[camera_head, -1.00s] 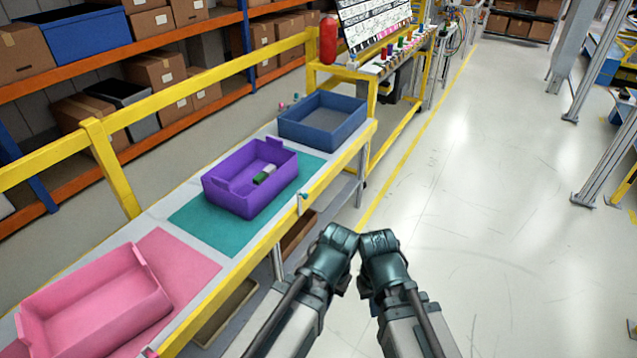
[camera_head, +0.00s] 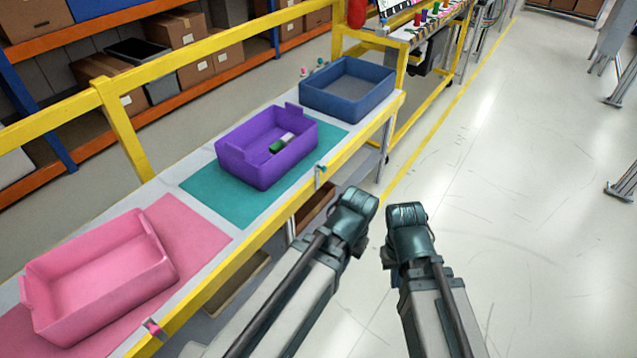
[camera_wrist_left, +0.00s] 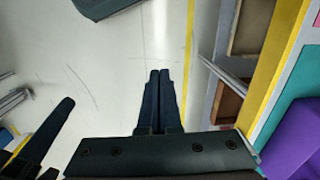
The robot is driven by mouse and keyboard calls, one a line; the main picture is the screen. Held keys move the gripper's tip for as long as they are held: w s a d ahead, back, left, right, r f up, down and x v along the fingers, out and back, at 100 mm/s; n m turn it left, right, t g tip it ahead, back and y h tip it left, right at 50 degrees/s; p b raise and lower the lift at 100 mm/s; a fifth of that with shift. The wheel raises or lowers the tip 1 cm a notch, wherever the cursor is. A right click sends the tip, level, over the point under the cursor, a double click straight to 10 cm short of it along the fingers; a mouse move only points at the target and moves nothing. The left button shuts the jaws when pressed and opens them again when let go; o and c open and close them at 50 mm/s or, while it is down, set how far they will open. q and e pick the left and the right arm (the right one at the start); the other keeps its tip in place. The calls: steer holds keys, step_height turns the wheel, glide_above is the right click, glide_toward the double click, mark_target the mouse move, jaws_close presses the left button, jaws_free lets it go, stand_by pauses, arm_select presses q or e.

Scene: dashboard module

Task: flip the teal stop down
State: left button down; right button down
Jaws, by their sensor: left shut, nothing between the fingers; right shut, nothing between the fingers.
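The small teal stop (camera_head: 321,168) is on the yellow front rail of the bench, in front of the teal mat (camera_head: 222,197). It appears to stand up at a pale bracket; its exact tilt is too small to tell. My left gripper (camera_wrist_left: 160,74) is shut and empty over the floor in the left wrist view. In the head view, my left wrist is right of and below the stop, apart from it. My right gripper (camera_head: 407,214) is shut and empty, farther right over the floor; its fingertips are mostly hidden.
A purple bin (camera_head: 258,166) holding a green and white item (camera_head: 281,143) stands on the teal mat. A blue tray (camera_head: 349,105) is behind it, and a pink bin (camera_head: 98,292) is at near left. A pink stop (camera_head: 153,328) is on the same rail.

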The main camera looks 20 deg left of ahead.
mark_target(322, 171)
arm_select(q)
steer(key=w+a+f+n+t+h+b, duration=0.15)
steer(key=w+a+f+b, duration=0.25)
steer(key=f+b, duration=0.6)
steer(key=w+a+f+n+t+h+b, duration=0.1)
steer(key=w+a+f+n+b, duration=0.2)
steer(key=f+b, duration=0.7)
steer(key=w+a+r+n+t+h, duration=0.45)
steer(key=w+r+n+t, duration=0.5)
steer(key=w, duration=0.25)
steer(key=w+a+r+n+t+y, duration=0.2)
steer(key=a+r+n+t+y, duration=0.1)
steer(key=a+r, duration=0.3)
steer(key=shift+w+a+r+n+t, duration=0.15)
steer(key=shift+a+r+n+t, duration=0.1)
steer(key=shift+a+n+t, duration=0.5)
steer(key=shift+d, duration=0.15)
steer(key=b+x, duration=0.1)
steer(key=x, duration=0.6)
steer(key=b+x, duration=0.1)
steer(key=x, duration=0.5)
steer(key=shift+w+d+f, duration=0.2)
steer(key=shift+w+f, duration=0.1)
steer(key=shift+w, duration=0.15)
